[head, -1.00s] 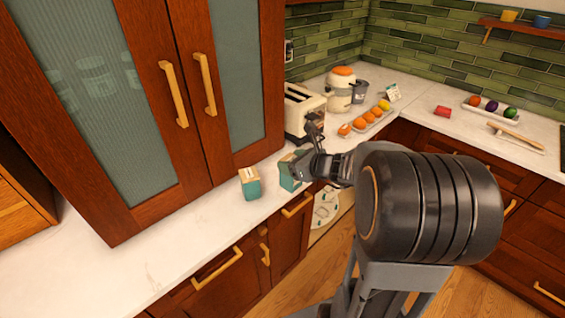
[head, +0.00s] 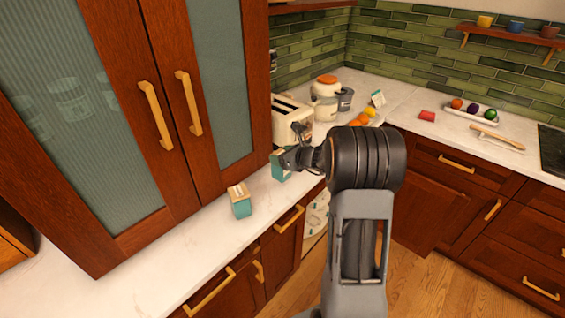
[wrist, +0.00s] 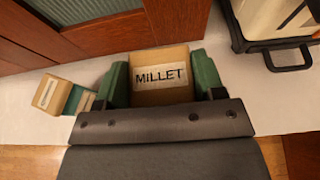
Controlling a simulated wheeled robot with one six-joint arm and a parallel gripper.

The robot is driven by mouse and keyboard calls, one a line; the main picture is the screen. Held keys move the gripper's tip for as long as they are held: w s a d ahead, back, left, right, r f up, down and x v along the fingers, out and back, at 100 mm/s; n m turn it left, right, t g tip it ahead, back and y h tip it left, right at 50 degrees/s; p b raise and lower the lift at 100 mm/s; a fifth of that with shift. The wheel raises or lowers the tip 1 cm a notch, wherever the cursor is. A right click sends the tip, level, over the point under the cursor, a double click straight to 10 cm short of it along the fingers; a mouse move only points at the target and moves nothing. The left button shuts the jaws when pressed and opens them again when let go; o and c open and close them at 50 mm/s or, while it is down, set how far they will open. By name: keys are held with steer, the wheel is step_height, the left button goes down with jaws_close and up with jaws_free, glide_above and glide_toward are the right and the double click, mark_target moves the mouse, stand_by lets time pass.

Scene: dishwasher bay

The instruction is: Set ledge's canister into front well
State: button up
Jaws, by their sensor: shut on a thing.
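My gripper (head: 285,161) is shut on a teal canister (head: 279,168) with a tan top, close to the tall cabinet's edge. In the wrist view, the two green fingers of my gripper (wrist: 162,82) flank the held canister's tan top (wrist: 160,94), which is labelled MILLET. A second teal canister (head: 240,203) with a tan top stands on the white counter, nearer and to the left; it also shows at the left of the wrist view (wrist: 55,97). I cannot make out a front well. Whether the held canister touches the counter is unclear.
The cabinet (head: 165,200) rises beside the canisters. A cream toaster (head: 290,120) stands just beyond the held canister, with a cream jar (head: 326,100), a grey tub (head: 345,99) and fruit behind. A wall shelf (head: 510,43) holds cups. Counter is free at the near left.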

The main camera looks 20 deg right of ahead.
steer(key=shift+w+d+f, duration=0.1)
steer(key=shift+w+f, duration=0.15)
steer(key=shift+w, duration=0.05)
steer(key=f, duration=0.3)
steer(key=shift+w+d, duration=0.1)
steer(key=shift+w, duration=0.15)
steer(key=shift+f, duration=0.35)
steer(key=shift+f, duration=0.15)
steer(key=o, duration=1.1)
steer(key=shift+c, duration=0.2)
